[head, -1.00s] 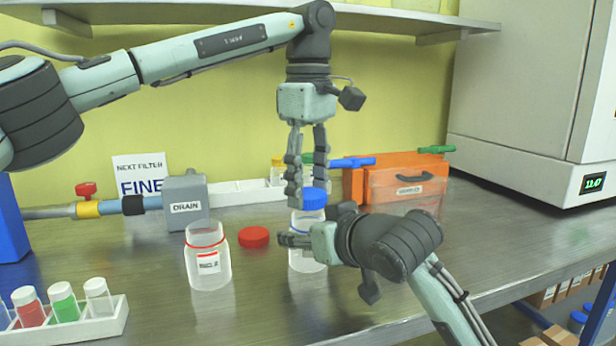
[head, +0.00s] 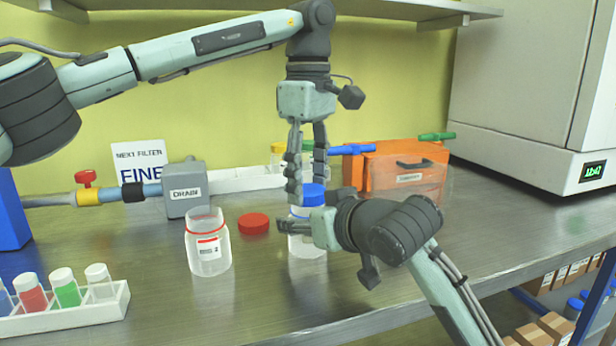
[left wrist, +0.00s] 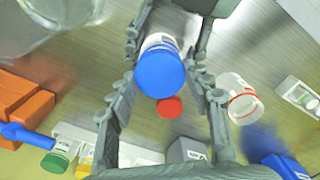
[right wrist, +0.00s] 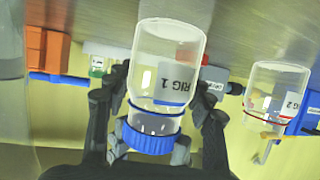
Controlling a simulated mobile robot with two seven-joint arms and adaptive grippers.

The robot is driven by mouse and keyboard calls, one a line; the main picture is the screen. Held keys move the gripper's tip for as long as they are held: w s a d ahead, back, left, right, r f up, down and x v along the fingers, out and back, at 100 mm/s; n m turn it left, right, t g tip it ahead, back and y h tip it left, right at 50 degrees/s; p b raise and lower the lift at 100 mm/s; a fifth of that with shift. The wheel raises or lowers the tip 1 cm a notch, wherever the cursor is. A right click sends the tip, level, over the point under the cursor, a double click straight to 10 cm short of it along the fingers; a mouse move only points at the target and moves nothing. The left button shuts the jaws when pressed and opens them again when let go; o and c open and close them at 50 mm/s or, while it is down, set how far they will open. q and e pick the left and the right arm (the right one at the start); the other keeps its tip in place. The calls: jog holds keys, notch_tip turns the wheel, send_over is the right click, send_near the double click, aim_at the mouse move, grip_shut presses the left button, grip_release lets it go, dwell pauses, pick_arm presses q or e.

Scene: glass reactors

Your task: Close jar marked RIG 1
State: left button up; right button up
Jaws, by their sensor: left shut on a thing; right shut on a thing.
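The jar marked RIG 1 (right wrist: 168,60) is clear glass with a white label and a blue ring at its neck. It stands upright on the bench in the head view (head: 307,246). My right gripper (head: 303,228) is shut on it from the side, near the neck. The blue lid (head: 313,195) is at the jar's mouth, level; it also shows in the left wrist view (left wrist: 160,72). My left gripper (head: 307,190) points down and is shut on the lid. The right wrist view shows clear threaded neck between ring and lid (right wrist: 150,138).
A second open jar (head: 208,248), marked RIG 2, stands to the left with a red lid (head: 253,223) flat beside it. A grey DRAIN box (head: 186,192), an orange case (head: 400,175) and a white vial rack (head: 75,313) stand around. The front middle bench is clear.

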pick_arm(q)
jog(key=shift+f, duration=0.6)
dwell(0.3)
jog(key=m, duration=1.9)
jog(key=o, duration=0.7)
jog(key=shift+o, duration=0.2)
